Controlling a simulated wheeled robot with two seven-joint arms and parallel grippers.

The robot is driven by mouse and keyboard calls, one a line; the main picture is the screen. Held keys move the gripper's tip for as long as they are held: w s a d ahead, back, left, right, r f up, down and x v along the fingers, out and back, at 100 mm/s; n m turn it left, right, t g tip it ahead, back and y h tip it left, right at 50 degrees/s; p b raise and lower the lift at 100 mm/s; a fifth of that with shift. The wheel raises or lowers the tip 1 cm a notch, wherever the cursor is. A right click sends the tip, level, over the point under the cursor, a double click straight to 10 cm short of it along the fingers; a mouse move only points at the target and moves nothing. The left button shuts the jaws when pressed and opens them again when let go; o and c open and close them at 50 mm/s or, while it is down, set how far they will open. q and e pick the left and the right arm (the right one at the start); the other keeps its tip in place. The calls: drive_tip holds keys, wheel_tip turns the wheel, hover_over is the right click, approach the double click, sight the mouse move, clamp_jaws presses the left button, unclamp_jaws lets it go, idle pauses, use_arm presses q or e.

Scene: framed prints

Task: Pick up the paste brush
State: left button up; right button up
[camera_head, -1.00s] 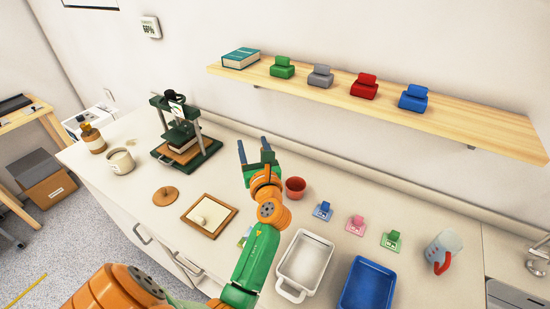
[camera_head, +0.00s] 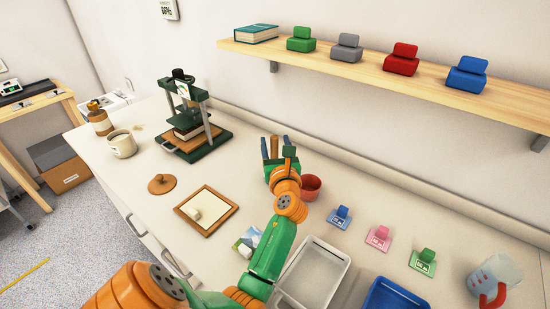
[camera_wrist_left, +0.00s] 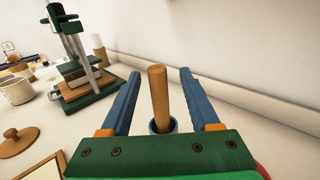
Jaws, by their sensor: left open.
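The paste brush shows as an upright wooden handle (camera_wrist_left: 158,95) between the two fingers in the left wrist view. Its lower end goes into a dark blue-grey round rim (camera_wrist_left: 154,127), mostly hidden behind my gripper. My left gripper (camera_head: 275,148) is open, with one blue finger on each side of the handle. I see gaps between the handle and both fingers in the wrist view (camera_wrist_left: 158,100). In the head view the brush handle (camera_head: 274,147) is a small brown strip between the fingers. My right gripper is not in view.
A reddish pot (camera_head: 311,186) stands close right of my left gripper. A green press (camera_head: 205,142) stands behind left. A white tray (camera_head: 318,268), a blue tray (camera_head: 395,298) and small coloured stamps (camera_head: 379,236) lie to the right. A shelf (camera_head: 400,82) hangs above.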

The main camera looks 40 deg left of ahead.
use_arm(q)
drive_tip(key=b+x, duration=0.1)
drive_tip(key=x, duration=0.2)
drive_tip(key=shift+a+f, duration=0.15)
drive_tip(key=shift+a, duration=0.05)
drive_tip(key=shift+w+a, duration=0.2)
drive_tip(key=shift+a, duration=0.05)
drive_tip(key=shift+s+d, duration=0.1)
clamp_jaws()
